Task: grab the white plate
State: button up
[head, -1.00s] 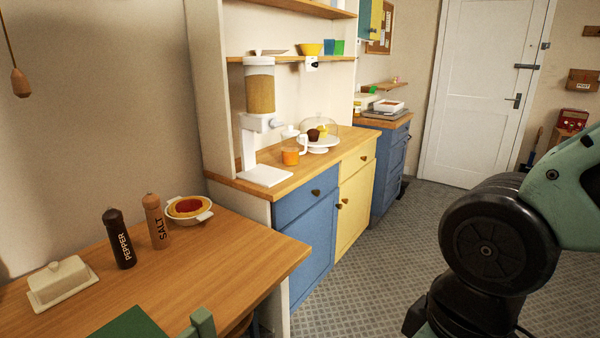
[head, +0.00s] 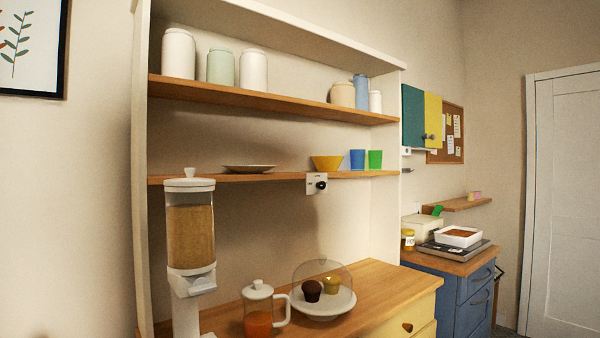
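A shallow plate (head: 248,169) lies flat on the lower wooden shelf (head: 225,179) of the hutch, left of the yellow bowl (head: 327,162). I see it nearly edge-on and from slightly below, so its top face is hidden. It looks pale but shaded, and no other plate lies on that shelf. A white cake stand (head: 322,306) with two muffins under a clear dome stands on the counter below. My gripper is not in view.
A cereal dispenser (head: 190,240) rises just below and left of the plate. A jug of orange liquid (head: 259,312) stands on the counter (head: 380,290). Blue (head: 357,159) and green (head: 375,159) cups stand right of the bowl.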

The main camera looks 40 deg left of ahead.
aim_at(240, 169)
jog(key=i+u, duration=0.45)
jog(key=i, duration=0.25)
jog(key=i+l+u, duration=0.25)
jog(key=i+u, duration=0.2)
jog(key=i, duration=0.2)
